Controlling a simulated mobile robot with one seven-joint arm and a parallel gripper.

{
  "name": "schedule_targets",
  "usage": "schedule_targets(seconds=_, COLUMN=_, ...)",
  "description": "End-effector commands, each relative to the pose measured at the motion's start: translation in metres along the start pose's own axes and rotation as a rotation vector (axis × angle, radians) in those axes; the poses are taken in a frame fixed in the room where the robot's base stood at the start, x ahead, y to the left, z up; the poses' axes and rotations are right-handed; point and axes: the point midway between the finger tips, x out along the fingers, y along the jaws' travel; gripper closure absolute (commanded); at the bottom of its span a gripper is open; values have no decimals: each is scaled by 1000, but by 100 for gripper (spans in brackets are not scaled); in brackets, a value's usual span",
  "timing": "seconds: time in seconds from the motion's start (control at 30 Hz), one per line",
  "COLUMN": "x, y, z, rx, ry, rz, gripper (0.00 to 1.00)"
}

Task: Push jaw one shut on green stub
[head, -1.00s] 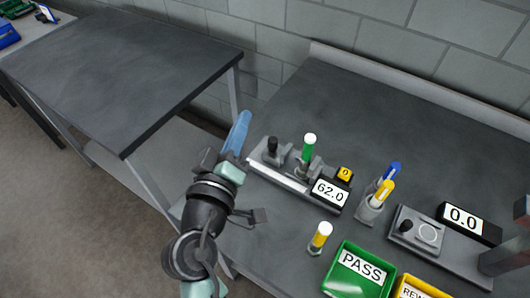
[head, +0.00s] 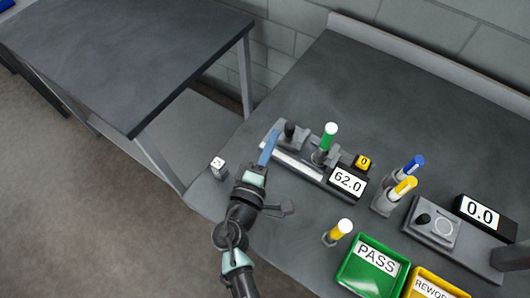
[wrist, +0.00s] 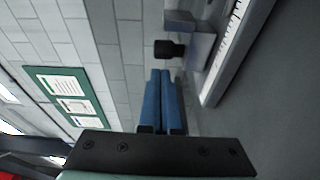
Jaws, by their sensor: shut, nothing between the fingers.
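The crimper fixture is a grey rail with a pale scale strip (head: 292,162). At its left end is a jaw block with a black knob (head: 290,130); I see no label to confirm it is jaw one. The green stub (head: 329,137), white-topped, stands upright to the right by another grey block, with a gap between. My gripper (head: 273,133) has its blue fingers together and empty, just left of the knobbed block. In the wrist view my fingers (wrist: 160,72) point toward the black knob (wrist: 170,48), apparently with a small gap; contact is unclear. The stub is not in the wrist view.
A display reading 62.0 (head: 348,181) stands at the rail's right end. Blue (head: 413,165) and yellow (head: 404,186) stubs are in holders to the right. The green PASS tray (head: 345,272) is in front. A dotted cube (head: 218,168) sits left of my arm.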

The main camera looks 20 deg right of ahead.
Motion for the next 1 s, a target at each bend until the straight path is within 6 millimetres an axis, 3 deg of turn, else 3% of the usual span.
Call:
schedule_targets(seconds=0.2, x=17, y=0, z=0, rx=0, ry=0, rz=0, gripper=100)
schedule_targets(seconds=0.57, x=17, y=-1, z=2, rx=1, ry=-1, rz=0, gripper=100)
schedule_targets(seconds=0.8, x=10, y=-2, z=32, rx=1, ry=-3, rz=-2, gripper=100)
schedule_targets(seconds=1.0, x=9, y=1, z=38, rx=0, ry=-2, rz=0, gripper=100)
